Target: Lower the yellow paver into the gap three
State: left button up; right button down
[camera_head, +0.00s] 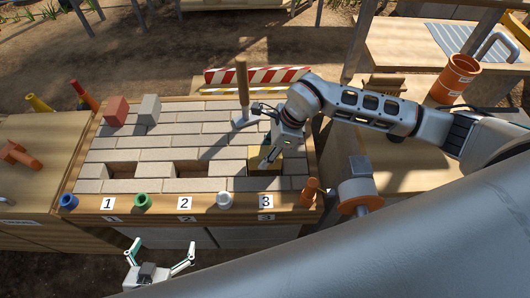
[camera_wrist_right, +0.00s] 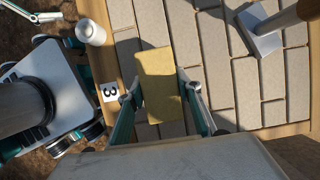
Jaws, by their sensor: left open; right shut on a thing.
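The yellow paver (camera_head: 261,153) is at the right end of the paved table, above the number 3 label (camera_head: 266,201). My right gripper (camera_head: 279,152) is shut on it. In the right wrist view the yellow paver (camera_wrist_right: 158,82) lies between the two fingers of my right gripper (camera_wrist_right: 160,97). Gap three is mostly hidden under the paver and gripper; a dark strip shows beside the paver. I cannot tell how far the paver sits in the gap. My left gripper (camera_head: 160,256) is open and empty in front of the table.
Gaps one (camera_head: 121,170) and two (camera_head: 190,169) are open. A red block (camera_head: 116,111) and a grey block (camera_head: 149,109) stand at the back left. A mallet (camera_head: 243,95) stands behind the paver. Blue, green and white cups and an orange tool (camera_head: 310,192) line the front edge.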

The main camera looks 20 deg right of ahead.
jog(key=shift+f, duration=0.1)
jog(key=shift+f, duration=0.15)
jog(key=shift+f+b, duration=1.1)
jog(key=shift+f, duration=0.75)
jog(key=shift+r+p, duration=0.25)
jog(key=shift+p, duration=0.05)
jog(key=c, duration=1.3)
grip_release()
jog(key=shift+f, duration=0.15)
jog(key=shift+c, duration=0.6)
